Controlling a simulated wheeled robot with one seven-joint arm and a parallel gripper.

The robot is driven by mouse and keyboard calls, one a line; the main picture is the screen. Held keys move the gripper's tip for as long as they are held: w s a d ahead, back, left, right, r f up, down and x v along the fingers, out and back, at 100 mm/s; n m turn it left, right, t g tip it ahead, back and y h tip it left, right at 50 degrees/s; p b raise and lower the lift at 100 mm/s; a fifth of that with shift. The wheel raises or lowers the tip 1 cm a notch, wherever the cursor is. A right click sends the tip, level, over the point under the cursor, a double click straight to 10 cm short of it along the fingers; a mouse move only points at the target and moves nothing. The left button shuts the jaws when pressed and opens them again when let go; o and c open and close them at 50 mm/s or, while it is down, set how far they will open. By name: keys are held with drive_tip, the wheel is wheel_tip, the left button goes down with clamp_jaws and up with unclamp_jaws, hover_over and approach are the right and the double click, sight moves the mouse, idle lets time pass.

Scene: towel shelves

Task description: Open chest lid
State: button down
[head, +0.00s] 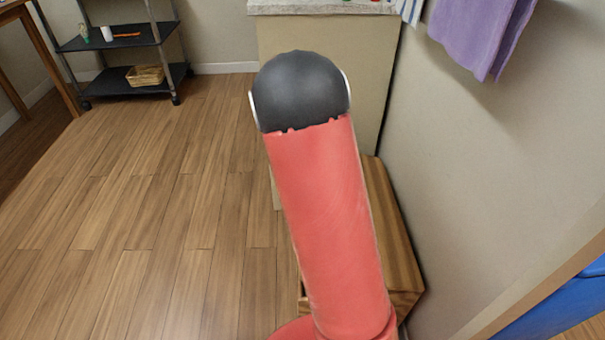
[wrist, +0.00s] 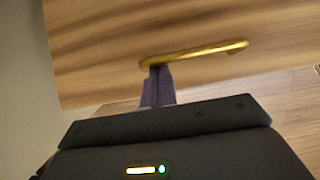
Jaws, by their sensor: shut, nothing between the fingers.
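The wooden chest (head: 398,245) stands against the wall on the right in the head view, largely hidden behind my red arm. In the wrist view a wood-grained panel of the chest (wrist: 170,25) fills the top, with a gold bar handle (wrist: 205,52) near its lower edge. My gripper (wrist: 157,72) is shut and empty, its fingertips at the left end of the handle. Whether they touch it I cannot tell. The lid's seam is not visible, and my gripper is hidden in the head view.
A pale cabinet (head: 300,35) with a stone-like top stands behind the chest. A purple towel (head: 480,32) hangs on the right wall. A black wheeled shelf (head: 125,85) stands at the back left. The wooden floor (head: 150,220) to the left is clear.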

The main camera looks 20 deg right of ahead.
drive_tip(key=s+d+r+t+y+p, duration=0.2)
drive_tip(key=d+r+y, duration=0.4)
drive_tip(key=d+r, duration=0.4)
drive_tip(key=shift+s+d+r+t+y+p, duration=0.35)
drive_tip(key=shift+s+p, duration=0.2)
drive_tip(key=shift+s, duration=0.65)
drive_tip(key=shift+a, duration=0.1)
